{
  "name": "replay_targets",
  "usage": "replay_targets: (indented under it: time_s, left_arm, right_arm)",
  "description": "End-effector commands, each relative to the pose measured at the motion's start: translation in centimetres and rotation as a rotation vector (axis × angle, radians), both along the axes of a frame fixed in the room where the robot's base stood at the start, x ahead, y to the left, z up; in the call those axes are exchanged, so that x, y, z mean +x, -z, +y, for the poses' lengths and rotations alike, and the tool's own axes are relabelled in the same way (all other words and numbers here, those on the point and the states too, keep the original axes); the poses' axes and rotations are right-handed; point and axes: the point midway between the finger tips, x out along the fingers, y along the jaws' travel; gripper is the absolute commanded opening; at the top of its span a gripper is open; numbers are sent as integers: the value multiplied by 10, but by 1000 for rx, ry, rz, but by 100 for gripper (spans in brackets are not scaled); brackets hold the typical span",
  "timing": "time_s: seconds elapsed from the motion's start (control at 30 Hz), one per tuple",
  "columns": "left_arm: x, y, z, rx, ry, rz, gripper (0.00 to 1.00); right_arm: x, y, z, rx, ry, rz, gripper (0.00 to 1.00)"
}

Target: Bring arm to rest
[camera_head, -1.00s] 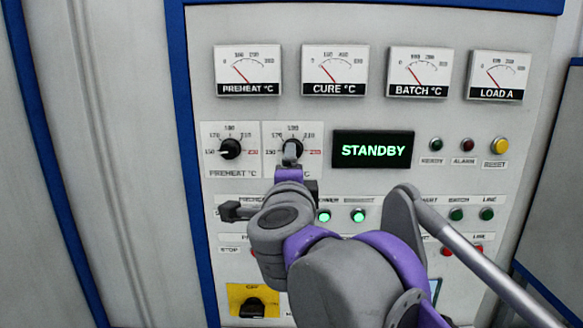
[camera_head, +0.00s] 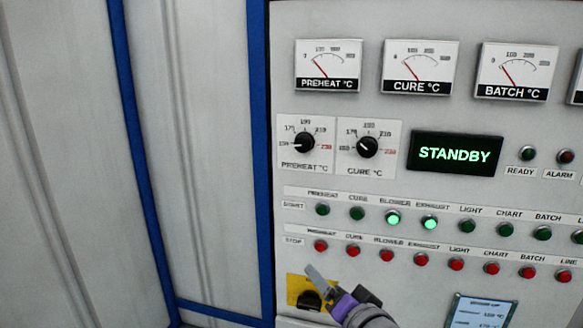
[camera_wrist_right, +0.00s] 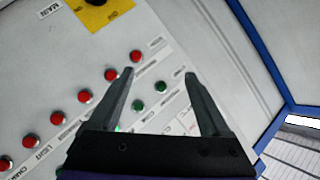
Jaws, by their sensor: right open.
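My right gripper (camera_head: 318,276) is low in the head view, coming up from the bottom edge in front of the grey control panel (camera_head: 390,275). Its fingers overlap the yellow-plated main switch (camera_head: 294,290) in the picture; I cannot tell how far they are from the panel. In the right wrist view the gripper (camera_wrist_right: 159,76) is open, with nothing between its two fingers. The preheat knob (camera_head: 304,142) and the cure knob (camera_head: 367,147) are uncovered, with no gripper at them. My left gripper is not in view.
The display (camera_head: 455,153) reads STANDBY. Green start buttons, with blower (camera_head: 393,218) and exhaust (camera_head: 429,222) lit, stand above a row of red stop buttons (camera_head: 387,255). Several gauges (camera_head: 327,66) line the top. Bare pale wall panels (camera_head: 205,150) lie to the left.

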Motion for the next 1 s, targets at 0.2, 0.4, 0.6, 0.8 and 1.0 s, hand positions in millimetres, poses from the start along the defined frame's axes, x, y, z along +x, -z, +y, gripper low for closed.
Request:
replay_targets:
  time_s: [0.2, 0.4, 0.6, 0.8, 1.0]
  left_arm:
    - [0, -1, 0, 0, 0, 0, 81]
    - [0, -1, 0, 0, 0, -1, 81]
    - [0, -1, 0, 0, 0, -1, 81]
    - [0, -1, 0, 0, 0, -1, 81]
    - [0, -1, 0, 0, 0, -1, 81]
  right_arm:
    - [-79, 147, -29, -373, -168, 278, 81]
    - [-152, 241, -73, -614, -244, 526, 81]
    - [-192, 279, -97, -717, -265, 656, 81]
    - [-196, 283, -100, -730, -269, 672, 81]
    - [-196, 282, -100, -729, -269, 671, 81]
